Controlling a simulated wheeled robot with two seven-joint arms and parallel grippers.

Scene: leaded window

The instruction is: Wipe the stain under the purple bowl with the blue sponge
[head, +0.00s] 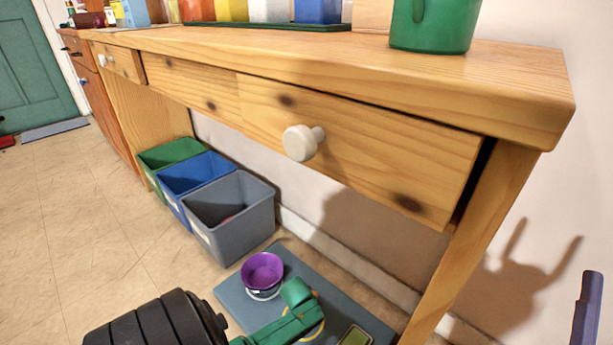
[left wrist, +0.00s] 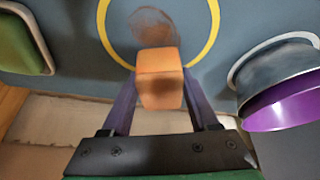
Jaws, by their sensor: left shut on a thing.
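The purple bowl (head: 262,268) sits on the blue-grey mat (head: 232,300) on the floor, with a pale ring at its base. It also shows at the right of the left wrist view (left wrist: 283,110). My left gripper (head: 299,293) is over the mat, right of the bowl in the head view. Its purple fingers are shut on an orange block (left wrist: 159,75); no blue sponge shows. A brown stain (left wrist: 152,22) lies inside a yellow ring (left wrist: 213,30), just beyond the block. I cannot tell whether the block touches the mat. One purple finger of my right gripper (head: 588,305) shows.
A wooden desk (head: 470,85) with drawers and a white knob (head: 300,143) overhangs the mat. Green, blue and grey bins (head: 230,215) stand behind the bowl. A green-centred, pale-rimmed item (head: 355,337) lies on the mat's near side. Open tiled floor is at left.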

